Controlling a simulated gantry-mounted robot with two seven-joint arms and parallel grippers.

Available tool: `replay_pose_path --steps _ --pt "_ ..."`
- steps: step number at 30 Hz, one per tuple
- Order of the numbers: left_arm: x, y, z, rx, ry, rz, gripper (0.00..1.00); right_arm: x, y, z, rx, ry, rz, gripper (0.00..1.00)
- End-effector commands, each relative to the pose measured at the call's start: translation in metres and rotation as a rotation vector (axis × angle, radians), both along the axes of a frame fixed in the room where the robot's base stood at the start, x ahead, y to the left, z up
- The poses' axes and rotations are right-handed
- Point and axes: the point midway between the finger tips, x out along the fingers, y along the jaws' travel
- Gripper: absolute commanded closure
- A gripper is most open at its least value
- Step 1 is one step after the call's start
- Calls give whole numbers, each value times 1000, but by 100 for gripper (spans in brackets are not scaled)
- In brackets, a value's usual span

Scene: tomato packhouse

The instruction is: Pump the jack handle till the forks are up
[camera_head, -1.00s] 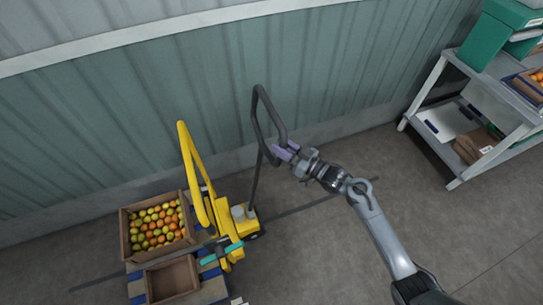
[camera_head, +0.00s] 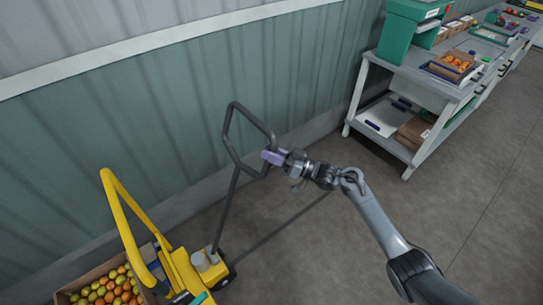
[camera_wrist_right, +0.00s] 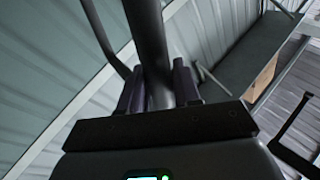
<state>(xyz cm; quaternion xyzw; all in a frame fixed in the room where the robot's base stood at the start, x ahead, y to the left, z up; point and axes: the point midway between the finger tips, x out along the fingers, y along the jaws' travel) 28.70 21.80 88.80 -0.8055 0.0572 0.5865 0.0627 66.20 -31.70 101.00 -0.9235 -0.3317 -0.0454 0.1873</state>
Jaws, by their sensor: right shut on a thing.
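The pallet jack's dark handle (camera_head: 229,192) rises from the yellow jack body (camera_head: 183,270) and ends in a loop; it leans to the right. My right gripper (camera_head: 272,157) is shut on the right side of the loop. In the right wrist view the dark handle bar (camera_wrist_right: 150,50) runs between the two purple fingers of the same gripper (camera_wrist_right: 160,88). The forks are not visible in the head view now, so their height cannot be told. My left gripper is not in view.
A crate of tomatoes (camera_head: 62,297) sits at the lower left beside a yellow frame (camera_head: 128,232). A corrugated wall is behind the handle. Floor between jack and table is clear.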

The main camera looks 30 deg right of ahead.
Motion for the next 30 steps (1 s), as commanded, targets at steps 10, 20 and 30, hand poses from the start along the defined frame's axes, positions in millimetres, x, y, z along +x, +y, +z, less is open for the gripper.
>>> replay_pose_path --steps 10,20,30 --pt "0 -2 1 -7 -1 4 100 0 1 -1 0 3 0 50" --pt "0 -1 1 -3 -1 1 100 -4 -4 -1 0 1 -2 50" --pt "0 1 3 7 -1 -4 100 -44 -33 -13 -1 3 -1 50"
